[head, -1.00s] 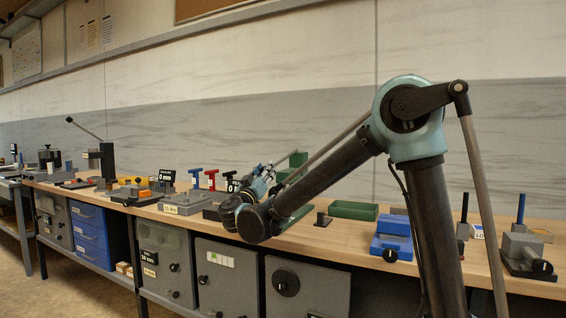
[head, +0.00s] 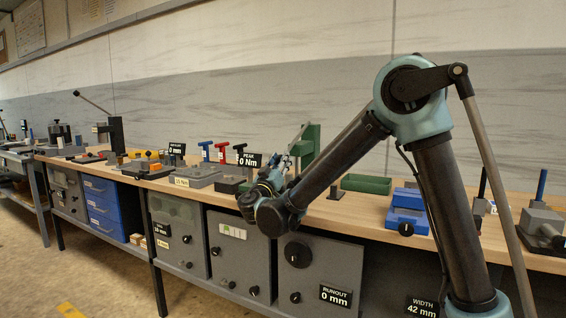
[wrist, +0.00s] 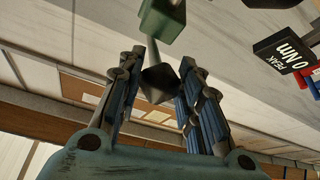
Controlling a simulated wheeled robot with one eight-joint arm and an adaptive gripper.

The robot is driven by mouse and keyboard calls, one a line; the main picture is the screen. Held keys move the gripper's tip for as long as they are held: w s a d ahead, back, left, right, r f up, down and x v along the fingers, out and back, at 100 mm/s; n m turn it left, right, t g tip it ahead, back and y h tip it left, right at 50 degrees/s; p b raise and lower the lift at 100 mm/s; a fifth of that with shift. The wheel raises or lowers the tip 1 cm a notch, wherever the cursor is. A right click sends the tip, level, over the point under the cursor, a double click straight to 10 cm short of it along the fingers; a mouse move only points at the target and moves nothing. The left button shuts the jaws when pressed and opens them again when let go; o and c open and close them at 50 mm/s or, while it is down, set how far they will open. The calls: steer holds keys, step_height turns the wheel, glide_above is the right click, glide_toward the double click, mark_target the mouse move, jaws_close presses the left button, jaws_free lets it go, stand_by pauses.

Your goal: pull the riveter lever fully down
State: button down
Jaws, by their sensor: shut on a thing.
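The green riveter (head: 312,140) stands on the bench near the middle of the head view. Its thin lever (head: 299,134) slopes down and left from the top of the green post towards my gripper (head: 284,168). In the wrist view the green body (wrist: 163,18) is at the top, and the lever's dark knob (wrist: 158,82) lies between the two fingers of my gripper (wrist: 157,76). My gripper is shut on the lever at this knob. My gripper partly hides the lever's end in the head view.
A green tray (head: 366,184) and a blue device (head: 407,212) stand right of the riveter. A black "PEAK 0 Nm" display (head: 248,160) and red and blue T-handles stand to its left. Grey cabinets (head: 240,255) fill the space under the bench front.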

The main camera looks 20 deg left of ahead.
steer(key=shift+w+f, duration=0.1)
steer(key=shift+f, duration=0.05)
steer(key=c, duration=1.1)
jaws_free()
steer(key=shift+w+f, duration=0.1)
steer(key=shift+s, duration=0.4)
steer(key=v, duration=1.1)
steer(key=shift+s+f, duration=0.1)
